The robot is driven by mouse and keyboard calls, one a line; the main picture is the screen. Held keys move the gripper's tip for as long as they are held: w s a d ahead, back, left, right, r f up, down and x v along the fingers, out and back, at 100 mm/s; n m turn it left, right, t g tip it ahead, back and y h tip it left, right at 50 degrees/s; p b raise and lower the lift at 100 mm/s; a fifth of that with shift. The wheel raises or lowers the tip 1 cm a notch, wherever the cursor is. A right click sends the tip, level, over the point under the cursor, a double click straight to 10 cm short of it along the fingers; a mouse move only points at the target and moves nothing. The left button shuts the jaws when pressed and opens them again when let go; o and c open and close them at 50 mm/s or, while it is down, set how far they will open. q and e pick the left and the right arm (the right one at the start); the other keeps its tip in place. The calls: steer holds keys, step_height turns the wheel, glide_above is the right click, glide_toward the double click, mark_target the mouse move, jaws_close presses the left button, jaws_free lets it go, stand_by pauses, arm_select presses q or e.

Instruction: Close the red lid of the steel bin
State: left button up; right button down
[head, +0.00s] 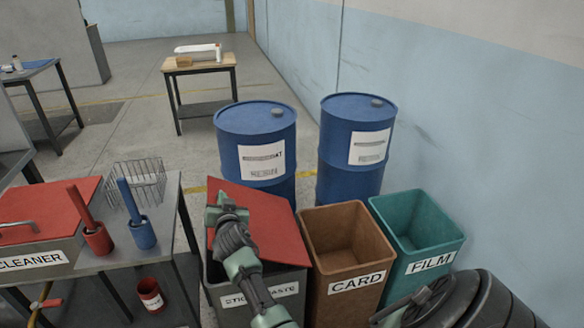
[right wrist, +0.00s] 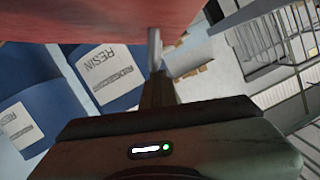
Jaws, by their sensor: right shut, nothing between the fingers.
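The steel bin (head: 284,290) stands at the lower middle of the head view, with a white label on its front. Its red lid (head: 274,226) is partly open and tilted, with a dark gap below its front left part. My right gripper (head: 224,208) is shut and empty at the left part of the lid. In the right wrist view the red lid (right wrist: 80,18) fills the top, and the fingers (right wrist: 155,48) are close against its edge. I cannot tell whether they touch it. My left gripper is not in view.
A brown CARD bin (head: 345,240) and a green FILM bin (head: 418,232) stand open to the right. Two blue drums (head: 256,150) (head: 356,140) stand behind. A bench (head: 165,235) with red and blue cups and a wire basket (head: 137,182) is close on the left.

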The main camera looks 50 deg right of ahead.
steer(key=shift+w+a+f, duration=0.1)
steer(key=shift+a+f, duration=0.05)
steer(key=shift+f, duration=0.25)
steer(key=shift+w+a+f, duration=0.1)
steer(key=shift+a, duration=0.05)
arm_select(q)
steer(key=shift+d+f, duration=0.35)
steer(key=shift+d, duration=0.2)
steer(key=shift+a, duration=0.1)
